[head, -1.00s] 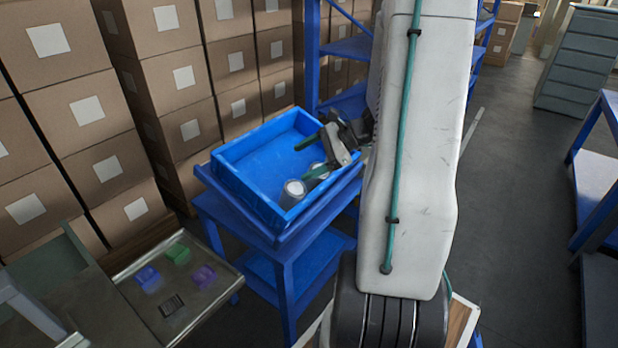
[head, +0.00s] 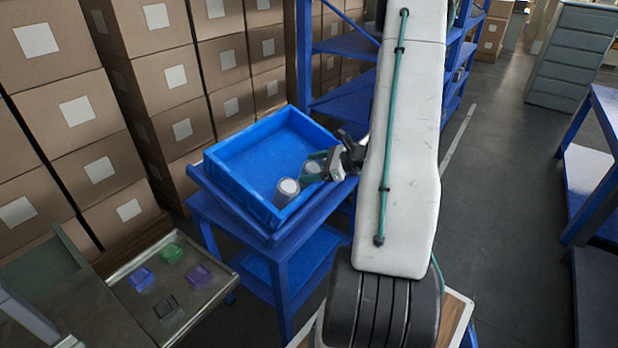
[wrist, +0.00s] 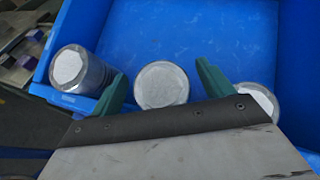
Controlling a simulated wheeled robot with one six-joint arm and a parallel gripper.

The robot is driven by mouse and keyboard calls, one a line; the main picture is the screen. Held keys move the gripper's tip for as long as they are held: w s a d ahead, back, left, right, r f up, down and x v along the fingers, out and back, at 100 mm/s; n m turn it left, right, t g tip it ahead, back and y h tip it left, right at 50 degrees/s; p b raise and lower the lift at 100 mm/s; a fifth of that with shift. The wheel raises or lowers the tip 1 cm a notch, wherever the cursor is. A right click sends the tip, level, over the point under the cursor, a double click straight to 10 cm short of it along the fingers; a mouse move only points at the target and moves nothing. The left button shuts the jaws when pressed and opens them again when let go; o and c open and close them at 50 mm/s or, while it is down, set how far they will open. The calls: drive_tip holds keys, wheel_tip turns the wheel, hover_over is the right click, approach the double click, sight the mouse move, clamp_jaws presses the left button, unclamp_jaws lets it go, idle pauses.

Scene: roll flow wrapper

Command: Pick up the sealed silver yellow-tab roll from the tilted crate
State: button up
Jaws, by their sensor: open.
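The blue tilted crate (head: 222,187) stands on a blue stand. In the wrist view three rolls show pale round ends: one at left (wrist: 70,68), one in the middle (wrist: 162,85) and one at right (wrist: 262,98), partly hidden by my gripper. My gripper (wrist: 162,84) is open, and its green fingers flank the middle roll in the picture. I cannot tell whether they touch it. No yellow tab or seal is distinguishable on any roll.
A metal tray (head: 215,292) at lower left holds small purple, green and black items. Stacked cardboard boxes (head: 110,165) stand behind the crate. Blue shelving (head: 345,52) is beyond it. The crate's upper floor is bare. Open floor (head: 500,220) lies to the right.

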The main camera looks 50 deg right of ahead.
drive_tip(key=shift+w, duration=0.15)
drive_tip(key=c, duration=1.3)
drive_tip(key=shift+o, duration=0.2)
